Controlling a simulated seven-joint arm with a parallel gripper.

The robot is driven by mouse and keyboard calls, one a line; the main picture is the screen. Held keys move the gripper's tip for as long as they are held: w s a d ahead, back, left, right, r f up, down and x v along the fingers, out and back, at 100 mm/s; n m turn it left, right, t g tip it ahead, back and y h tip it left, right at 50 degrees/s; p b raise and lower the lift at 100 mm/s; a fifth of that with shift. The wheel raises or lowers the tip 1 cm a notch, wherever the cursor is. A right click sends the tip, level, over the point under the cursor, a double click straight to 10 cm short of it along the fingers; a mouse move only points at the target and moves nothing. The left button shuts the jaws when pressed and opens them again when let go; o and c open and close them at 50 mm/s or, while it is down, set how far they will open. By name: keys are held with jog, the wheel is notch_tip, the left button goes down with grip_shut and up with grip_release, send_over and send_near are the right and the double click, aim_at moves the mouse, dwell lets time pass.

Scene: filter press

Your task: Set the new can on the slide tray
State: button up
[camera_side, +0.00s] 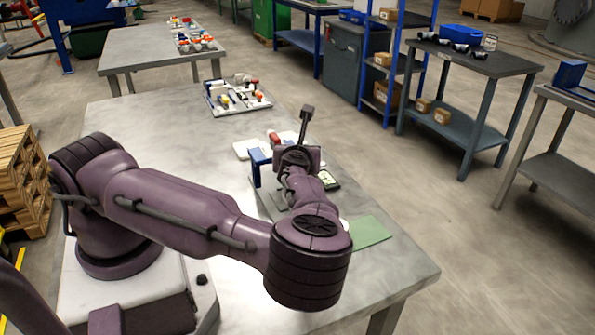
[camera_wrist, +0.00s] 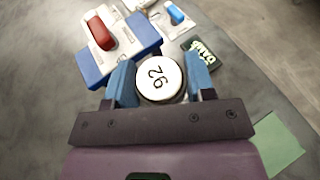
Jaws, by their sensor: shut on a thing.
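My gripper (camera_wrist: 160,80) has its two blue fingers shut on a round can (camera_wrist: 158,77) with a white top and a two-digit black number, seen from above in the wrist view. Beyond the can stands a blue and pale grey device (camera_wrist: 118,63) with a red handle (camera_wrist: 101,33); its blue part also shows in the side view (camera_side: 260,163). The can is just beside the blue part; contact cannot be told. I cannot clearly pick out the slide tray. In the side view my wrist hides the fingers and can.
A dark plate with pale lettering (camera_wrist: 200,54) lies right of the can. A blue-topped piece (camera_wrist: 175,13) is beyond it. A green mat (camera_side: 369,232) lies near the table's right edge. A tray of small items (camera_side: 237,97) sits farther back. The table's left part is clear.

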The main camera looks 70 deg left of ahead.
jog(key=shift+a+r+m+t+h, duration=0.15)
jog(key=shift+a+m+t+h, duration=0.1)
jog(key=shift+m+t+h, duration=0.25)
jog(key=shift+a+r+m+t+h, duration=0.2)
jog(key=shift+m+t+h, duration=0.1)
jog(key=shift+m+t, duration=0.4)
jog(key=shift+s+f+m+t+h, duration=0.2)
jog(key=shift+m+t+h, duration=0.3)
jog(key=shift+m, duration=0.2)
jog(key=shift+s+a+f+m+t+h, duration=0.15)
jog(key=shift+s+f+m+t+h, duration=0.2)
jog(key=shift+f+m+t+h, duration=0.35)
jog(key=shift+s+f+m+t+h, duration=0.2)
jog(key=shift+f+m+h, duration=0.25)
jog(key=shift+f, duration=0.8)
jog(key=shift+s+f+m+t+h, duration=0.2)
jog(key=shift+f+m+h, duration=0.25)
jog(key=shift+f, duration=0.8)
jog(key=shift+s+f+m+t+h, duration=0.2)
jog(key=shift+f+m+h, duration=0.25)
jog(key=shift+f, duration=0.8)
jog(key=shift+f, duration=0.2)
jog(key=o, duration=1)
jog(key=shift+o, duration=0.2)
jog(key=shift+r, duration=0.1)
